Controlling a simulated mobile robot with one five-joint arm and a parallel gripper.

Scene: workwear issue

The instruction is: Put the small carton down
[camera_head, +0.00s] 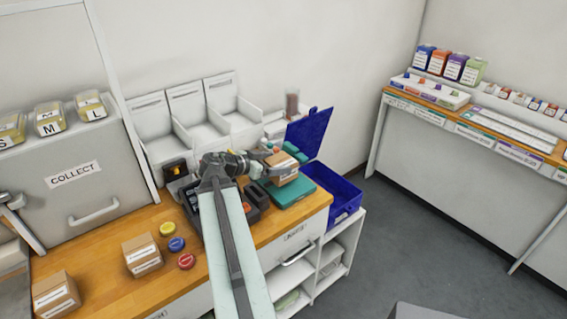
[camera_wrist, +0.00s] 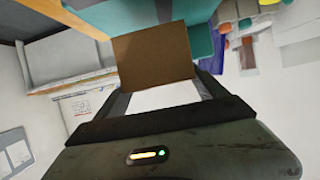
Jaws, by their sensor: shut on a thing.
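The small carton (camera_head: 284,179) is a brown cardboard box with a white label. My gripper (camera_head: 272,160) is shut on it over the right end of the wooden counter, at the teal mat or plate (camera_head: 292,205). In the wrist view, the carton (camera_wrist: 152,57) shows as a plain brown face between the fingers of my gripper (camera_wrist: 160,88), with teal surface (camera_wrist: 205,40) behind it. I cannot tell whether the carton touches the teal surface. My arm hides part of the counter.
Two similar cartons (camera_head: 142,254) (camera_head: 56,294) stand on the wooden counter (camera_head: 100,285), near yellow, blue and red round pieces (camera_head: 176,244). A dark device (camera_head: 254,198) sits left of the teal plate. A blue bin (camera_head: 334,195) with a raised lid (camera_head: 309,132) is at right.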

